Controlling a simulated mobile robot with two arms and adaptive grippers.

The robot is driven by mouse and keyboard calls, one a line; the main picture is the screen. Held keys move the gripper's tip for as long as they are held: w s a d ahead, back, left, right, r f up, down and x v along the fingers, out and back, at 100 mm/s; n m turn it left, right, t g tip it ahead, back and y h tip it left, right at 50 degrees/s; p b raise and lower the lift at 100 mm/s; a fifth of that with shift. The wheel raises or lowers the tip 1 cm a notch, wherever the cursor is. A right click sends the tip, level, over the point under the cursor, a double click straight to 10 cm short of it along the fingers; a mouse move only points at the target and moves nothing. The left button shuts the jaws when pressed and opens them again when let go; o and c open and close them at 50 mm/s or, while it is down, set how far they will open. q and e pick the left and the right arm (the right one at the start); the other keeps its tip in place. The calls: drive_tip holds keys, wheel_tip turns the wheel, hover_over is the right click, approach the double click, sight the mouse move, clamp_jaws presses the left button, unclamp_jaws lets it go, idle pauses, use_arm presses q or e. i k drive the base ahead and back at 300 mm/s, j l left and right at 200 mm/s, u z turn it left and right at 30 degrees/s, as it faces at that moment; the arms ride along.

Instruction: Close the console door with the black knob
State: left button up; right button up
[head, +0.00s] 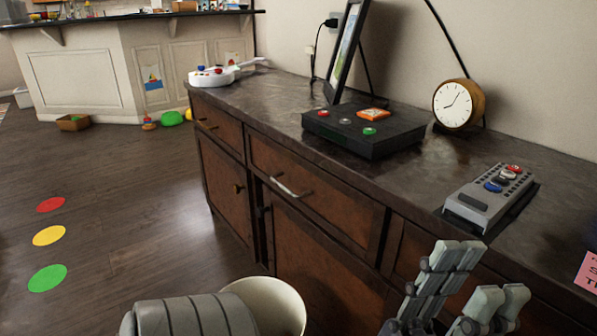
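The wooden console (420,165) runs along the wall. A dark, black-looking knob (261,211) sits at the left edge of its middle lower door (315,265). A dark vertical gap shows beside that edge; I cannot tell how far the door stands open. The door's lower right part is hidden by my gripper and the frame edge. A left lower door (222,185) has a brownish knob (238,188). My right gripper is not in view.
The console top holds a black box with buttons (365,131), a clock (457,103), a grey remote-like device (490,197), a picture frame (347,50) and a white toy guitar (222,76). Floor left of the console is open, with flat coloured discs (49,235).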

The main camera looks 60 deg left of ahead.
sight(341, 294)
drive_tip(key=i+j+u, duration=0.15)
drive_tip(key=u, duration=1.6)
drive_tip(key=i+j, duration=0.1)
drive_tip(key=j, duration=0.15)
drive_tip(key=i+j, duration=0.15)
